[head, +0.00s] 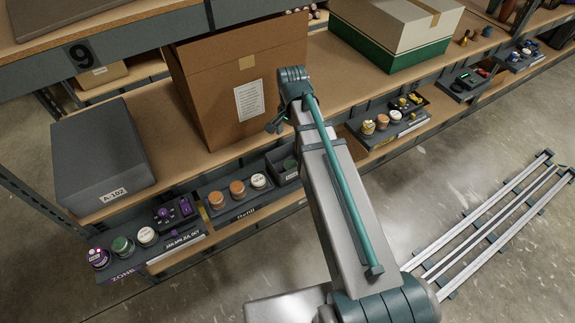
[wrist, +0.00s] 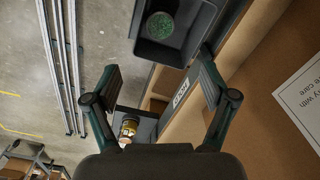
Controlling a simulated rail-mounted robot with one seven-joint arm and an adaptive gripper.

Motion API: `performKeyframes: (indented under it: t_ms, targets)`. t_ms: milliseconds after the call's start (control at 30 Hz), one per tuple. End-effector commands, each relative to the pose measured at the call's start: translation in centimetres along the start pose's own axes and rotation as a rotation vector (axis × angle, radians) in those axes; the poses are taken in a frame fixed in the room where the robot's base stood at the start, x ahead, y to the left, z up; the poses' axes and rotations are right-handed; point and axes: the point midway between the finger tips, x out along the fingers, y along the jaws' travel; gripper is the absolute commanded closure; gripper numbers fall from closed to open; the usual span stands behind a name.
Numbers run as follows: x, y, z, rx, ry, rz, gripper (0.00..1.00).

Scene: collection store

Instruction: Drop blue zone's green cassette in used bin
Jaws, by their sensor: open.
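A round speckled green cassette (wrist: 160,25) lies inside a dark bin (wrist: 143,50) in the wrist view. A small label that seems to read USED is beside it. In the head view the same green piece (head: 290,163) shows in the bin (head: 288,179) at the right end of the Refill tray. My gripper (wrist: 158,72) is open, with nothing between its fingers, and points down over the bin's near side. In the head view my gripper (head: 276,122) is partly hidden behind my arm. The tray with blue pieces (head: 527,52) stands at the far right; its separate pieces are too small to tell.
The Refill tray (head: 238,208) holds orange and white round pieces. A purple zone tray (head: 150,245) is at the left, a yellow-piece tray (head: 390,130) right of my arm. A large cardboard box (head: 215,75) stands close behind my gripper.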

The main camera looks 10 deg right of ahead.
Motion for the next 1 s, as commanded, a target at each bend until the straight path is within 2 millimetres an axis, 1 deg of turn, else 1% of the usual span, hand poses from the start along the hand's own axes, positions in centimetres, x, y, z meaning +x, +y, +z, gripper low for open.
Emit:
performKeyframes:
  t_ms: [33,200,400,600,1000]
  targets:
    - [-1.0,-0.1,-0.1,0.000,0.002,-0.002,0.16]
    - [-3.8,-0.1,-0.1,0.000,0.002,-0.002,0.16]
    - [-6.0,-0.1,0.0,0.000,0.000,0.000,0.16]
    - [-6.8,0.0,0.0,0.000,0.000,0.000,0.16]
    - [-6.8,0.0,0.0,0.000,0.000,0.000,0.16]
